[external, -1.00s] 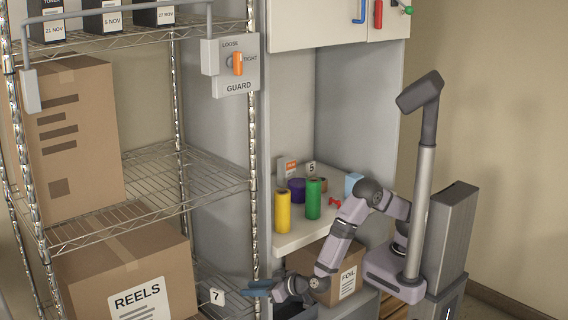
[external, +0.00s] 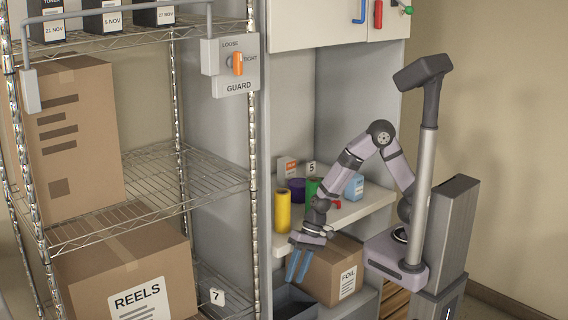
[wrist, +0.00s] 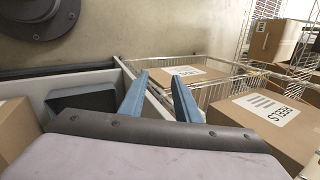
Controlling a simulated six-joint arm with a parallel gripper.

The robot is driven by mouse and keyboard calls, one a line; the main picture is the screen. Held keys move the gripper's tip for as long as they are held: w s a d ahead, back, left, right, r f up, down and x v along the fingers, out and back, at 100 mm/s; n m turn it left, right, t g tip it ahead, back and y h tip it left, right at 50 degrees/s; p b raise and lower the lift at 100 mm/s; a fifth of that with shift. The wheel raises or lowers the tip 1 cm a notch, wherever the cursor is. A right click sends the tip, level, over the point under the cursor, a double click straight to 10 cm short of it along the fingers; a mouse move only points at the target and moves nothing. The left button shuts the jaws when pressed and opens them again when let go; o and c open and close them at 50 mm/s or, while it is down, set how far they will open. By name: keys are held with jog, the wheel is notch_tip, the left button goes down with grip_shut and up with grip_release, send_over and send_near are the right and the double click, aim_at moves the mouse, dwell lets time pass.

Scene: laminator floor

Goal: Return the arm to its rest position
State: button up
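My gripper (external: 296,279) hangs with its blue fingers pointing down, in front of the lower part of the cabinet and just left of the FOIL box (external: 328,272). In the wrist view the two fingers (wrist: 158,75) stand apart with nothing held between them. My arm is bent, with its elbow raised above the counter and its forearm coming down to the left.
A yellow roll (external: 283,212), a partly hidden green roll (external: 312,187) and a blue bottle (external: 354,187) stand on the counter (external: 345,215). A dark bin (external: 295,302) lies below the gripper. A wire rack (external: 150,190) with the REELS box (external: 135,275) stands left.

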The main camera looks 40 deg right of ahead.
jog(key=w+d+r+h+p, duration=0.1)
jog(key=d+r+p, duration=0.4)
jog(key=d, duration=1.2)
jog(key=d+r+n+h+p, duration=0.1)
jog(key=d+r+h+p, duration=0.3)
jog(key=d+r, duration=0.6)
jog(key=d+p, duration=0.1)
jog(key=d, duration=0.7)
jog(key=shift+w+r, duration=0.25)
jog(key=shift+w, duration=0.15)
